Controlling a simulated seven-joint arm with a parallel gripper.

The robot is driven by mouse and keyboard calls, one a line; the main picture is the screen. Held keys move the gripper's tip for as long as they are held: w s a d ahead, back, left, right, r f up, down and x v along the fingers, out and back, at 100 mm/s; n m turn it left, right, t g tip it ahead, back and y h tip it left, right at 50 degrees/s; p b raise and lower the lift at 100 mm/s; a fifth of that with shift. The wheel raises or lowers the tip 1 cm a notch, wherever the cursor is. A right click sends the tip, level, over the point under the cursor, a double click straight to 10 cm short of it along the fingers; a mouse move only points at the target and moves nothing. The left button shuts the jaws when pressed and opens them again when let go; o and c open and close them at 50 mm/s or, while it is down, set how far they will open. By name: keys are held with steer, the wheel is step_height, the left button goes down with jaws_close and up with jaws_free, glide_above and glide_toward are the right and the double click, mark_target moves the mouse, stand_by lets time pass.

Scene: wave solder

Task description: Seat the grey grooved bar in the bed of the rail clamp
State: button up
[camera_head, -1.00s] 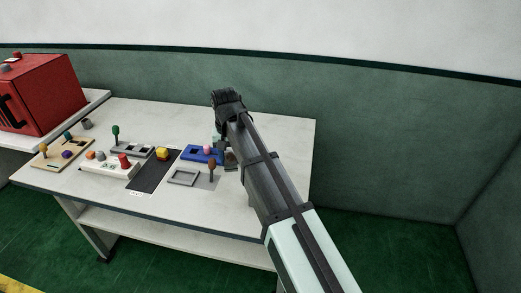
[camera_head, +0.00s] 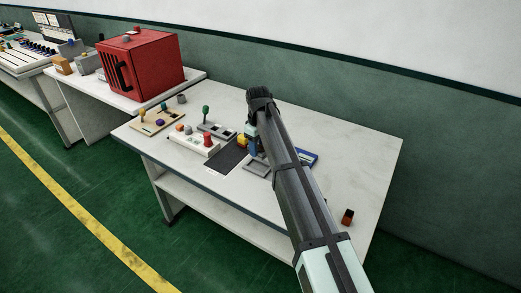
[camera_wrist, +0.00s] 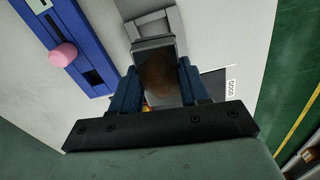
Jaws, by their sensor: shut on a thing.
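My gripper (camera_wrist: 158,68) has its two blue fingers shut on a dark grey block, which I take to be the grey grooved bar (camera_wrist: 153,43). A brown rounded shape shows between the fingers; I cannot tell whether it belongs to the bar or lies below. The grey frame of what seems to be the rail clamp (camera_wrist: 168,20) lies just beyond the bar in the wrist view. In the head view the clamp (camera_head: 257,166) is on the table, partly behind my arm, with my fingers (camera_head: 252,147) close to it. Contact between bar and bed cannot be told.
A blue panel with a pink knob (camera_wrist: 63,54) lies beside the clamp. A dark mat (camera_head: 226,157), a yellow knob (camera_head: 242,139) and a white panel with a red knob (camera_head: 208,139) are to its left.

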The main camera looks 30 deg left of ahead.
steer(key=shift+n, duration=0.7)
steer(key=shift+f, duration=0.2)
glide_above(259, 168)
steer(key=shift+a+f, duration=0.15)
steer(key=shift+f, duration=2.4)
steer(key=shift+f, duration=0.65)
steer(key=o, duration=1.4)
steer(key=shift+c, duration=0.2)
step_height(259, 168, up, 14)
steer(key=shift+f, duration=0.1)
